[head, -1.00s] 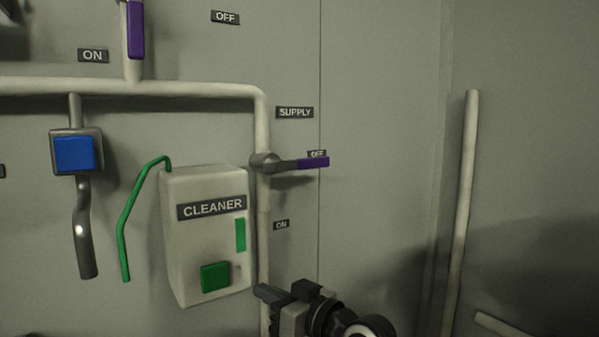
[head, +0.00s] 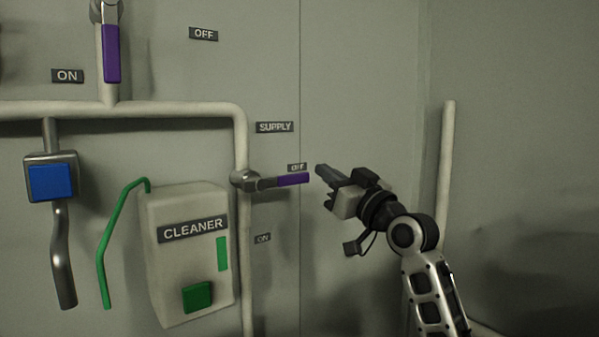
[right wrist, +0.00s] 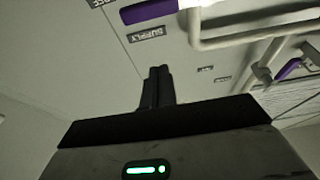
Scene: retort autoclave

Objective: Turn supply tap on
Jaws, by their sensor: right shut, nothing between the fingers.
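The supply tap has a purple lever (head: 293,179) on a grey valve body (head: 244,180) on the vertical pipe. The lever points right, level with the OFF label (head: 297,167), below the SUPPLY label (head: 275,127). The ON label (head: 262,239) is lower down. My right gripper (head: 320,168) is shut and empty, just right of the lever's tip, apart from it as far as I can tell. In the right wrist view its closed fingers (right wrist: 158,72) show, with the purple lever (right wrist: 150,12) at the top edge. My left gripper is out of view.
A white cleaner box (head: 185,270) with a green hose (head: 112,240) hangs left of the supply pipe. Another purple lever (head: 111,54) points down at upper left. A blue block (head: 51,182) is at left. A pale post (head: 445,170) stands right, behind my arm.

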